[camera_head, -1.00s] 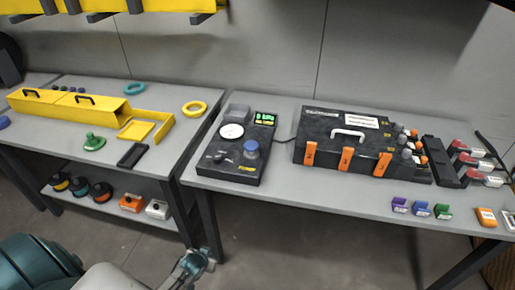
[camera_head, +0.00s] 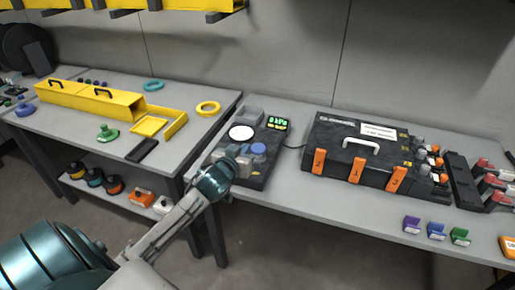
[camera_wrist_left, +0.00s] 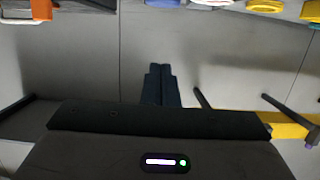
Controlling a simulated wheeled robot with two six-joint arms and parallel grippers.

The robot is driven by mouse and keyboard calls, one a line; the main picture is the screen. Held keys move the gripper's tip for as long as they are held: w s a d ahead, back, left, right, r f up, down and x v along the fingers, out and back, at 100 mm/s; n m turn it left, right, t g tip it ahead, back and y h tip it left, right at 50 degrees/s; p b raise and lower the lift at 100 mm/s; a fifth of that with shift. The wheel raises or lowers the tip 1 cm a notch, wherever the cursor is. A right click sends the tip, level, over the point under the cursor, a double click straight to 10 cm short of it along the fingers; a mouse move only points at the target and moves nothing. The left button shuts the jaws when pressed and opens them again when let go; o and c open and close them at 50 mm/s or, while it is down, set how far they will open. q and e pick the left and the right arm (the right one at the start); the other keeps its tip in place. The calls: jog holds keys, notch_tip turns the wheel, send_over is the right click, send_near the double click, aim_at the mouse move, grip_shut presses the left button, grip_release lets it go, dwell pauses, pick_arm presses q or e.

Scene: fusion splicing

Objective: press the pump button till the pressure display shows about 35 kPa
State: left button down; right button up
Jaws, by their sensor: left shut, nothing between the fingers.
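The black pump unit (camera_head: 256,182) sits at the left end of the right-hand bench. On it are a round white gauge (camera_head: 241,132), a blue round button (camera_head: 258,149) and a small display (camera_head: 277,123) with green digits that appear to read 0 kPa. My left gripper (camera_head: 240,154) is in front of the unit in the head view, just left of the blue button, and hides the unit's front left part. I cannot tell whether it touches anything. In the left wrist view its dark fingers (camera_wrist_left: 160,68) are together and empty. My right gripper is not in view.
A black case (camera_head: 350,158) with orange latches stands right of the pump unit, a cable between them. Small coloured blocks (camera_head: 436,230) lie at the bench's front edge. The left bench holds a yellow duct (camera_head: 90,98) and a yellow ring (camera_head: 208,107).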

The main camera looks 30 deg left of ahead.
aim_at(255, 152)
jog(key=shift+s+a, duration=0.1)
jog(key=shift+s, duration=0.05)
